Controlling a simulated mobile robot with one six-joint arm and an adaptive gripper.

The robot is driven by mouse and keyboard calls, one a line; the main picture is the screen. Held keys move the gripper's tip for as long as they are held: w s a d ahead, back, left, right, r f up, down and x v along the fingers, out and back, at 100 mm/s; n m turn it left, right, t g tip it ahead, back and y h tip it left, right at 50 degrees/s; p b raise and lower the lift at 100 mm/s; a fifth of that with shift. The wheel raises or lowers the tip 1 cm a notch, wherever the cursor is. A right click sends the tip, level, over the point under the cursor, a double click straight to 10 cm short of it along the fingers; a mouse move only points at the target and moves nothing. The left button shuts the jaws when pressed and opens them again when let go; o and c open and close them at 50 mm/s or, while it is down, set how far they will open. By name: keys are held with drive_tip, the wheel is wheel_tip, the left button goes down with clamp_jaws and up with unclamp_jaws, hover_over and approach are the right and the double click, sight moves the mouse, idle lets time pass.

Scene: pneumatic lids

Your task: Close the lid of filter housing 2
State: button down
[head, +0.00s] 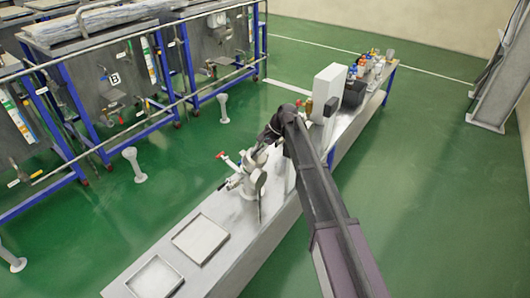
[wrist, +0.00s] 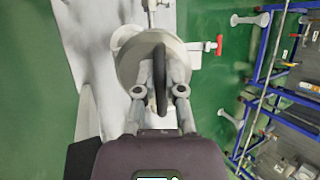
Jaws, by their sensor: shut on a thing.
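A light grey filter housing (head: 250,180) stands on the long metal bench in the head view, with red-handled valve fittings beside it. No number shows on it. In the wrist view its round grey lid or top (wrist: 128,62) lies just beyond my fingers. A dark, narrow handle or ring (wrist: 160,72) stands up in front of it. My gripper (wrist: 160,92) is shut on this dark handle, one finger on each side. In the head view my arm partly hides the gripper and the housing top. I cannot tell how far the lid is tilted.
A red valve handle (wrist: 219,44) sticks out right of the housing. Two shallow trays (head: 200,238) lie on the near bench end. Blue-framed tanks (head: 110,88) are at left, with green floor between.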

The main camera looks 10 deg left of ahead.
sight(250, 149)
drive_tip(key=shift+h, duration=0.7)
drive_tip(key=a, duration=0.1)
drive_tip(key=w+a, duration=0.1)
drive_tip(key=a+f, duration=0.1)
drive_tip(key=shift+w+a+f, duration=0.1)
drive_tip(key=shift+w+a, duration=0.1)
drive_tip(key=shift+a, duration=0.15)
drive_tip(key=shift+w+a+f+b, duration=0.15)
drive_tip(key=shift+a+f+b, duration=0.15)
drive_tip(key=shift+a, duration=0.2)
drive_tip(key=shift+w+a+f+b, duration=0.15)
drive_tip(key=shift+a+f+b, duration=0.1)
drive_tip(key=shift+a, duration=0.2)
drive_tip(key=c, duration=0.7)
unclamp_jaws()
drive_tip(key=shift+r, duration=0.1)
drive_tip(key=shift+w, duration=0.1)
